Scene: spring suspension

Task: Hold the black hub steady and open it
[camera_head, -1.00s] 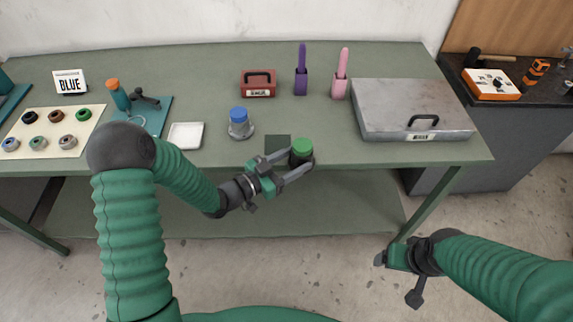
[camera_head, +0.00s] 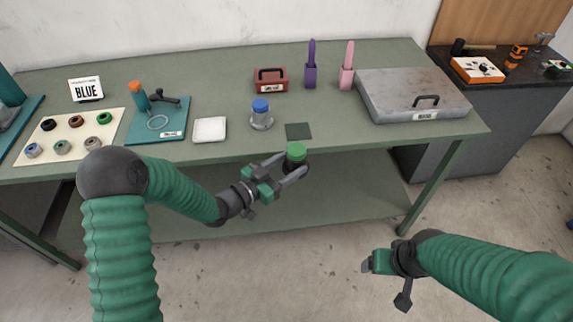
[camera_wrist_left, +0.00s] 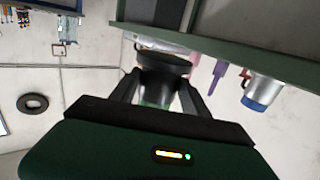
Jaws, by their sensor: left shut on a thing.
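The black hub with a green top (camera_head: 296,152) is held between the fingers of my left gripper (camera_head: 291,170), in front of the table's front edge. Its dark body is partly hidden by the fingers. The wrist view shows the hub's wide black end (camera_wrist_left: 163,68) between the two fingers, with a little green behind it. My right gripper (camera_head: 370,262) is at the lower right, in front of the table and away from the hub. Its finger gap cannot be made out.
A dark square pad (camera_head: 298,131) lies bare on the green table (camera_head: 225,75). Near it stand a blue-topped metal part (camera_head: 261,117) and a white tray (camera_head: 209,129). A grey lidded box (camera_head: 412,95) is at the right, and a teal plate with a tool (camera_head: 157,122) at the left.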

